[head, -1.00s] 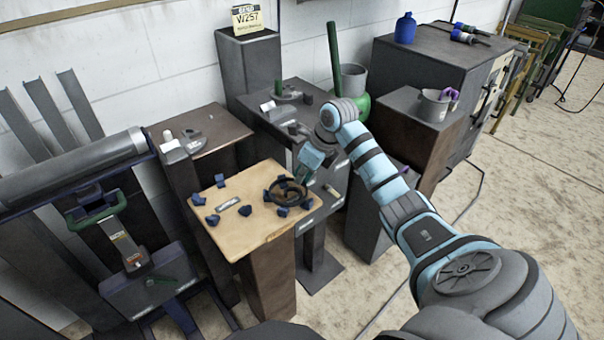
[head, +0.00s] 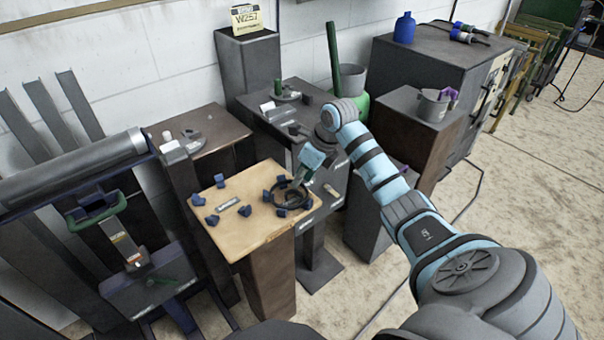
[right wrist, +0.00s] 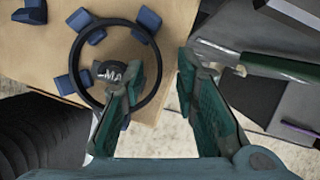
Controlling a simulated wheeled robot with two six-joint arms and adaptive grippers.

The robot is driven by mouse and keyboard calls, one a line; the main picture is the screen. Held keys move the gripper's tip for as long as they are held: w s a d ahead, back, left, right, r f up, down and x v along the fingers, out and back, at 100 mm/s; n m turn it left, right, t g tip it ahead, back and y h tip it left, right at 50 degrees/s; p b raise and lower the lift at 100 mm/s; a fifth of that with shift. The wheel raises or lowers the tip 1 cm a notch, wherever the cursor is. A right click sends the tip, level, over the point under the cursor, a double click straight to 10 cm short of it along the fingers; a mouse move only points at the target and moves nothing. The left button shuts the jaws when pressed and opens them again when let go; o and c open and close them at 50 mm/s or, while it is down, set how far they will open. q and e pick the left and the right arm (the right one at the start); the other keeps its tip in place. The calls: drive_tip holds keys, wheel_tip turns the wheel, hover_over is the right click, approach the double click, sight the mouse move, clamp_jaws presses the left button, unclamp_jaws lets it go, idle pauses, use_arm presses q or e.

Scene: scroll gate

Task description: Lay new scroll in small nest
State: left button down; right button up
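A black ring, which looks like the new scroll (right wrist: 75,48), lies about flat on the tan board. It also shows in the head view (head: 272,196). Blue blocks (right wrist: 92,28) stand around its rim and a dark disc lettered "MA" (right wrist: 106,73) is inside it, apparently the small nest. My right gripper (right wrist: 160,75) is open above the ring's right side. Its fingers are on either side of the rim; I cannot tell if either touches it. In the head view, the right gripper (head: 297,181) points down at the ring. My left gripper is not in view.
The tan board (head: 225,232) also bears several blue blocks around a small plate (head: 229,204) left of the ring. A grey stand (head: 330,182) with small parts is close behind. The board's front is clear.

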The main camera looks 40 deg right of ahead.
drive_tip(key=v, duration=1.2)
drive_tip(key=shift+w+a, duration=0.1)
